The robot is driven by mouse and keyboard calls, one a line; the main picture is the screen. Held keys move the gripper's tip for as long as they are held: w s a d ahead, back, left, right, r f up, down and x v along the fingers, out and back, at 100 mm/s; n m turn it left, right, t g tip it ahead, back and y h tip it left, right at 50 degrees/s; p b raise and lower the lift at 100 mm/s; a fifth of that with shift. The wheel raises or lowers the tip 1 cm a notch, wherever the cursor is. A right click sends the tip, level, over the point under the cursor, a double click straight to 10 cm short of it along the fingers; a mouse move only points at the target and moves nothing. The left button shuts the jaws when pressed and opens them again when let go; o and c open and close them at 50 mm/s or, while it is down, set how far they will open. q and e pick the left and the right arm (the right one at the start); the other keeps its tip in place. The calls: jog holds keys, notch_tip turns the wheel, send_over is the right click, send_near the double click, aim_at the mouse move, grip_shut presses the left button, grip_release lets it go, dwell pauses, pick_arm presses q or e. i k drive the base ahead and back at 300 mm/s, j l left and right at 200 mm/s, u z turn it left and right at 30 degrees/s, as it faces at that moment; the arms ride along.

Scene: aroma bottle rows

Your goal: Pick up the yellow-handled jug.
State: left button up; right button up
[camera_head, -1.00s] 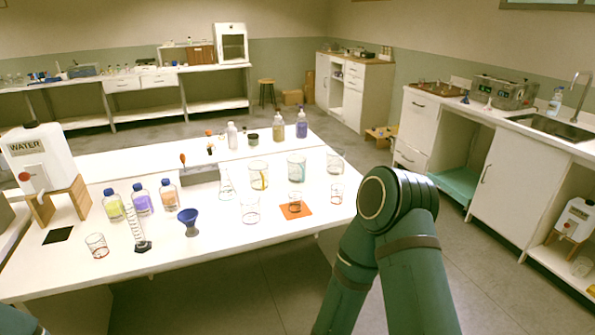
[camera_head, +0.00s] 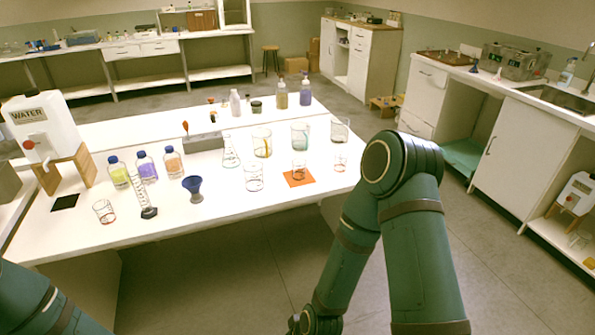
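The yellow-handled jug (camera_head: 262,143) is a clear glass vessel with a yellow strip on its side. It stands upright on the white table (camera_head: 230,213), right of the conical flask (camera_head: 231,157). A similar glass jug with a green-blue strip (camera_head: 299,135) stands to its right. Nothing touches the yellow-handled jug. My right arm is bent at the right of the table, its lower part running down to the bottom edge. My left arm shows only in the bottom left corner. Neither gripper is in view.
A clear beaker (camera_head: 253,178) stands in front of the jug, and an orange mat (camera_head: 299,178) with a small glass lies front right. A blue funnel (camera_head: 193,188), several blue-capped bottles and a water container (camera_head: 42,124) stand left. Tall bottles stand behind.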

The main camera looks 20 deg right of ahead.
aim_at(262, 138)
jog(key=l+u, duration=0.1)
jog(key=u, duration=0.3)
jog(key=i+l+u, duration=0.1)
jog(key=u, duration=0.35)
jog(key=l+u, duration=0.3)
jog(key=l, duration=0.15)
jog(key=l+u, duration=0.25)
jog(key=l, duration=0.25)
jog(key=l+u, duration=0.2)
jog(key=l, duration=0.8)
